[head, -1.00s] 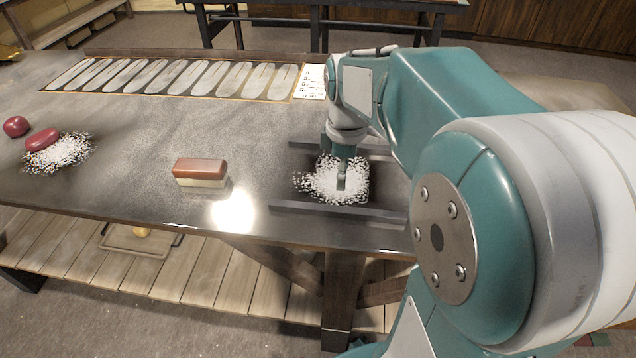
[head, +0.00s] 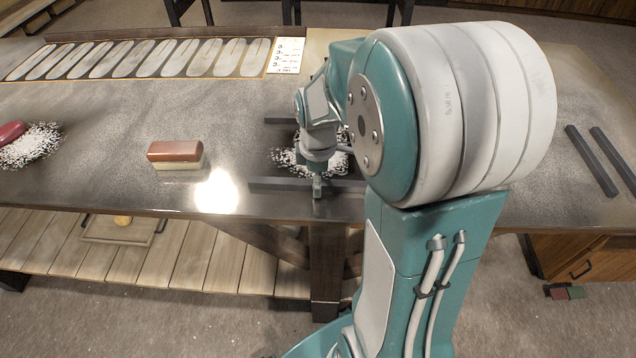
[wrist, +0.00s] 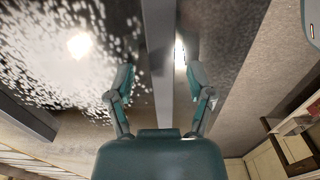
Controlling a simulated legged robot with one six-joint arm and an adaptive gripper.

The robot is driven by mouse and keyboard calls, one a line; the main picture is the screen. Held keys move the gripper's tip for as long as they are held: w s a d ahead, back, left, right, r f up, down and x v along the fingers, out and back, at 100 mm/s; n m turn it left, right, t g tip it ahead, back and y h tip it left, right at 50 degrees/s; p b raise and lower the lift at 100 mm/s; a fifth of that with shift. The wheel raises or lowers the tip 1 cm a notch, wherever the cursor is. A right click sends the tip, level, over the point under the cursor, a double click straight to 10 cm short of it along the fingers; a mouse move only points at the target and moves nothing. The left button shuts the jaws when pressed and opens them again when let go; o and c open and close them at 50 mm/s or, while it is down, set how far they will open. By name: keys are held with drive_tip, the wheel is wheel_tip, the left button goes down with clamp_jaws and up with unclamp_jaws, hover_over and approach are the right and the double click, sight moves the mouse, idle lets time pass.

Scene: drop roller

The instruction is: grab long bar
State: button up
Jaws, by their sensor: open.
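A long dark grey bar (head: 270,184) lies near the table's front edge, its right part hidden behind my arm. My gripper (head: 317,194) points down at this bar. In the wrist view the bar (wrist: 160,60) runs lengthwise between the two open fingers of my gripper (wrist: 160,82), with one finger on each side and a gap to both. I cannot tell whether the fingertips reach below its top. A second dark bar (head: 281,121) lies farther back, partly hidden by my arm; a bar also shows at the left of the wrist view (wrist: 25,115).
White speckled grains (head: 287,159) lie between the two bars. Two more dark bars (head: 591,160) (head: 613,150) lie at the table's right. A brown-and-cream block (head: 176,155) stands to the left. A red object (head: 12,131) lies by another speckled patch (head: 32,148) at far left.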

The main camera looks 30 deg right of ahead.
drive_tip(key=shift+a, duration=0.3)
drive_tip(key=c, duration=0.9)
drive_tip(key=shift+d, duration=0.15)
clamp_jaws()
drive_tip(key=shift+r, duration=0.1)
